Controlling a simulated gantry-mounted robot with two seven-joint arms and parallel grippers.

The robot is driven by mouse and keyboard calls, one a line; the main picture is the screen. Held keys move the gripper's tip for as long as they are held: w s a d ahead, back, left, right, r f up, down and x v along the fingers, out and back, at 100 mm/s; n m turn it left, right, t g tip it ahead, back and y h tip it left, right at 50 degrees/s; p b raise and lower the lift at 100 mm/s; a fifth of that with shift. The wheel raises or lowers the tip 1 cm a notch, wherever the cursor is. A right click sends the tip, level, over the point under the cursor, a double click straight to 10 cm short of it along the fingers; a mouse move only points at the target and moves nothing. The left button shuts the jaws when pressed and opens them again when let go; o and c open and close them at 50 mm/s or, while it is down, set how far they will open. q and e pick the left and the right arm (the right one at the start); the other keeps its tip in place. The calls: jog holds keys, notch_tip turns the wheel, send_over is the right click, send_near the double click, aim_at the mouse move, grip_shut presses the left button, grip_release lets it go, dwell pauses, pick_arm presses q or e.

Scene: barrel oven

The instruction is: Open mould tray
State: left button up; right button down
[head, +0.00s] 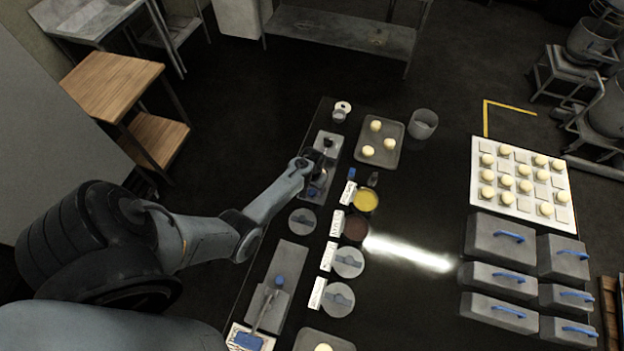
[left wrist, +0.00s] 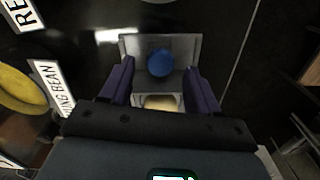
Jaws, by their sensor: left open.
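A narrow grey metal tray (head: 328,143), which looks like the mould tray, lies near the left edge of the dark table under my left gripper (head: 318,163). In the left wrist view its grey plate (left wrist: 132,45) carries a round blue knob (left wrist: 160,62). A pale dough-like piece (left wrist: 160,102) shows just below the plate. My left gripper (left wrist: 160,72) is open, with one finger on each side of the knob; I cannot tell whether they touch it. The gripper and wrist hide part of the tray in the head view. My right gripper is out of view.
A tray of dough balls (head: 390,155) and a grey cup (head: 423,124) stand to the right. Labelled bowls of yellow (head: 365,201) and dark filling (head: 355,229) line the table. Another long grey tray (head: 290,256) lies nearer. Blue-handled boxes (head: 505,238) and a white board (head: 480,152) are at right.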

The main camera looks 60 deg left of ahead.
pick_arm(q)
notch_tip(320, 180, up, 9)
jog(key=shift+r, duration=0.2)
dwell(0.3)
jog(key=s+d+f+m+g+p, duration=0.15)
jog(key=s+f, duration=0.25)
jog(key=s, duration=0.7)
jog(key=s+d+r+m+y+p, duration=0.2)
jog(key=s+d+r, duration=0.1)
jog(key=s+d, duration=0.2)
jog(key=d+r+m+t+h, duration=0.2)
jog(key=d+r+m+t, duration=0.2)
jog(key=d+r, duration=1.3)
notch_tip(320, 180, up, 4)
jog(key=shift+s+f+t+p, duration=0.1)
jog(key=shift+s+t+p, duration=0.1)
jog(key=shift+t+p, duration=0.25)
